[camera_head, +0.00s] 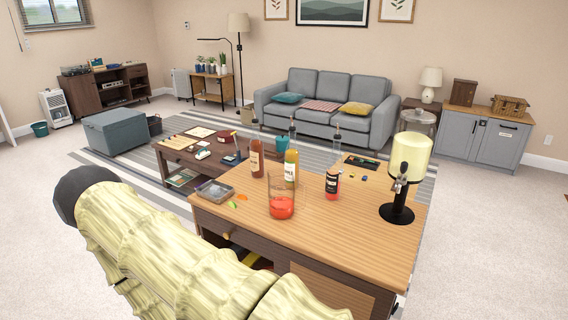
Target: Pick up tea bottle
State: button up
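Three bottles with thin dark spouts stand upright on the wooden bar cabinet (350,250). One is an amber-brown bottle (257,160) at the left. The labels are too small to tell which is the tea bottle. My arm, in a ribbed cream cover, crosses the lower left, in front of the cabinet. My gripper is not in view.
A glass with red drink (282,200) stands in front of the bottles. A low table (172,158) stands behind; carpet is open at the right.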

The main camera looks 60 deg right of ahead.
aim_at(257, 144)
jog(key=k, duration=0.25)
jog(key=z, duration=0.75)
